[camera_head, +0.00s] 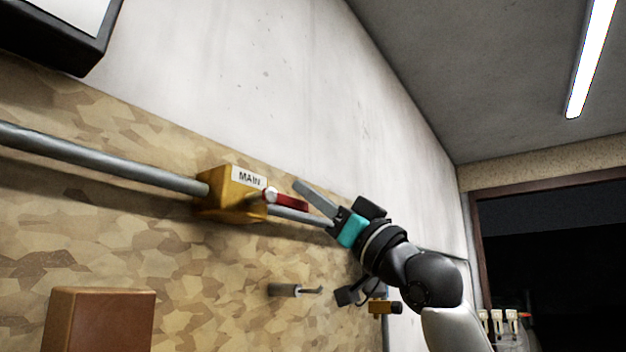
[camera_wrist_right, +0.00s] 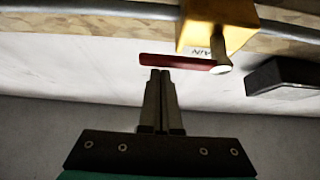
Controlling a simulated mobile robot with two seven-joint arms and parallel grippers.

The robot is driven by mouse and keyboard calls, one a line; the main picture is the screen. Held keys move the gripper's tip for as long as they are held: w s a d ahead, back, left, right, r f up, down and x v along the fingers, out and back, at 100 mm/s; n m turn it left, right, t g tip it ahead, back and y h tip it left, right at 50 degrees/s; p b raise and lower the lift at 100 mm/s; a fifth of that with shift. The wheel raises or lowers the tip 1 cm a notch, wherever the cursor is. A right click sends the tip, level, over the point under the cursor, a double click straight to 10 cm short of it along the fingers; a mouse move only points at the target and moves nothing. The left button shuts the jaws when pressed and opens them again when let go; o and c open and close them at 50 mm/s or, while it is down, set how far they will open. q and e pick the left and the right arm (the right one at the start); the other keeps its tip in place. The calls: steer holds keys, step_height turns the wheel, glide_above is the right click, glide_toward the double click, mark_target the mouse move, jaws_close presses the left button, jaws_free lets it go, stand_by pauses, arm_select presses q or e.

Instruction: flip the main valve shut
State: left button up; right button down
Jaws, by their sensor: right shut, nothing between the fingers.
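The main valve (camera_head: 228,196) is a yellow block on a grey pipe, with a white label reading MAIN. Its red lever (camera_head: 291,201) points to the right from a pale pivot, roughly along the pipe. In the right wrist view the yellow valve body (camera_wrist_right: 228,20) is at the top and the red lever (camera_wrist_right: 178,62) extends left from the pivot. My right gripper (camera_head: 300,186) is shut and empty, close to the lever. In the wrist view its fingertips (camera_wrist_right: 160,72) are just below the lever; I cannot tell whether they touch. My left gripper is not in view.
The grey pipe (camera_head: 110,159) runs along the patterned wall. A brown box (camera_head: 98,320) is at lower left, and a black-framed panel (camera_head: 60,30) is above. Small fittings (camera_head: 285,290) are on the wall below the valve. A dark doorway (camera_head: 555,250) is at right.

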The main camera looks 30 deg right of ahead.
steer(key=shift+f, duration=0.35)
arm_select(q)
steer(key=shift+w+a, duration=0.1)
